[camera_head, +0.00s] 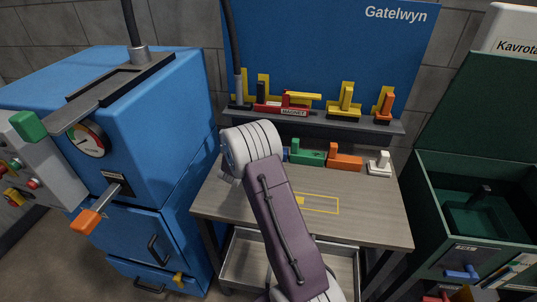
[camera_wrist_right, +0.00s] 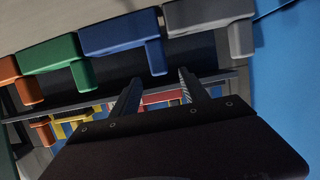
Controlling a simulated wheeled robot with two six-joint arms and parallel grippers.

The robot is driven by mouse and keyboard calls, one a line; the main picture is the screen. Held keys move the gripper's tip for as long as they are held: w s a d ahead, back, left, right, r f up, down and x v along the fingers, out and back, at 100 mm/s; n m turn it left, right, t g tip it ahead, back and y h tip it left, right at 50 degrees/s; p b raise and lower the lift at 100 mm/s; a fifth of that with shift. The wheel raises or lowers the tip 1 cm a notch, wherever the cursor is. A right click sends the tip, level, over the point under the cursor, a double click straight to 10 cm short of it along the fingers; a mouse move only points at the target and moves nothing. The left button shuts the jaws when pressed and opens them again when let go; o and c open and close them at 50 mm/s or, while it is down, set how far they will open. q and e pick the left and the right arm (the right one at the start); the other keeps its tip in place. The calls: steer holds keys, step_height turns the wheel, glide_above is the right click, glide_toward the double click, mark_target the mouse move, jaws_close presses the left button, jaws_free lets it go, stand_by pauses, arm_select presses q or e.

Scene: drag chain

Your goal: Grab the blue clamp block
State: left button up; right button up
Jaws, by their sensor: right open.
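The blue clamp block (camera_wrist_right: 122,36) lies in a row on the table in the right wrist view, between a green block (camera_wrist_right: 52,54) and a grey one (camera_wrist_right: 205,14). Its short leg lines up with the gap between the fingers of my right gripper (camera_wrist_right: 158,88). The gripper is open and empty, and its tips appear just short of the block. In the head view my right arm hides nearly all of the blue block and the right gripper. My left gripper is in neither view.
In the head view, green (camera_head: 308,157), orange (camera_head: 344,158) and white (camera_head: 379,164) blocks sit right of my arm. Behind them is a shelf (camera_head: 330,122) with red, yellow and orange pieces. A yellow outline (camera_head: 322,212) marks the clear table front. A blue machine (camera_head: 155,130) stands left.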

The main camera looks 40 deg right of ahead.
steer(key=x, duration=0.9)
steer(key=shift+p, duration=0.3)
steer(key=shift+r, duration=0.1)
steer(key=shift+c, duration=1)
jaws_close()
